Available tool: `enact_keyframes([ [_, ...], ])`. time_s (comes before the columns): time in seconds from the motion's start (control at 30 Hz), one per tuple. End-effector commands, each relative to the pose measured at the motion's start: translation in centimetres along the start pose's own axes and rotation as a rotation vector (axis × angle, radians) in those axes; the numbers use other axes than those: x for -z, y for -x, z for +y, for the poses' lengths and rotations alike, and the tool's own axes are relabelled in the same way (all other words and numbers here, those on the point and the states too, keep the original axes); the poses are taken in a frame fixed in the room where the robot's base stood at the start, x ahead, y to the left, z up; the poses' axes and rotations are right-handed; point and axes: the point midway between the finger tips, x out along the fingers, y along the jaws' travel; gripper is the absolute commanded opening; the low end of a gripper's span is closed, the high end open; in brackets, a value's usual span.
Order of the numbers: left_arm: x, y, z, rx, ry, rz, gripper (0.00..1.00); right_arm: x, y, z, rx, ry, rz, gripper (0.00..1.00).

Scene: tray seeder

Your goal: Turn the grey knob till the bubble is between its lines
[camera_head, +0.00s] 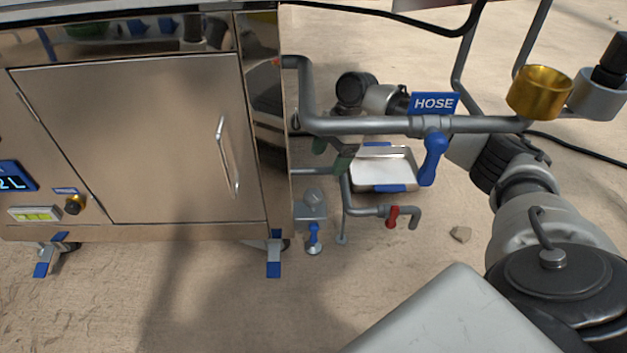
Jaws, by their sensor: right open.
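The level vial (35,213) is a small yellow-green window with dark lines in a pale frame, low on the left of the steel cabinet. It is too small to tell where its bubble stands. A rounded grey knob (313,196) sits on a small grey bracket beside the cabinet's right side, above a blue-handled foot. My right gripper (332,153) is open just above this knob and apart from it, its two greenish fingertips pointing down. The grey pipe hides part of the gripper. My left gripper is not in view.
The steel cabinet (140,140) fills the left. A grey pipe (370,125) with a HOSE sign (434,103) and a blue lever (433,158) crosses near my right arm. A red-handled tap (392,216) and a metal tray (383,168) are close by. Sandy ground is clear in front.

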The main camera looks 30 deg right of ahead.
Motion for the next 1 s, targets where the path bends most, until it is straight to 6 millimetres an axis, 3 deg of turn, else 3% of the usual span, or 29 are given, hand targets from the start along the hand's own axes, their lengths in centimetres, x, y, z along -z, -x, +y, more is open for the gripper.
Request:
enact_keyframes([
  [0.5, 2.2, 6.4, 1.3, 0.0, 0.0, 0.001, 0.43, -0.2, -9.0, 0.0, -0.001, 0.001, -0.001, 0.75],
  [0.7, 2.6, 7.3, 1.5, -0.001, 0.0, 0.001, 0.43, -0.1, -10.4, 0.0, -0.002, 0.0, -0.001, 0.75],
  [1.0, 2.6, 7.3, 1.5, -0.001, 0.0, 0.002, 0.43, 0.1, -10.6, 0.0, -0.001, 0.0, -0.001, 0.75],
])
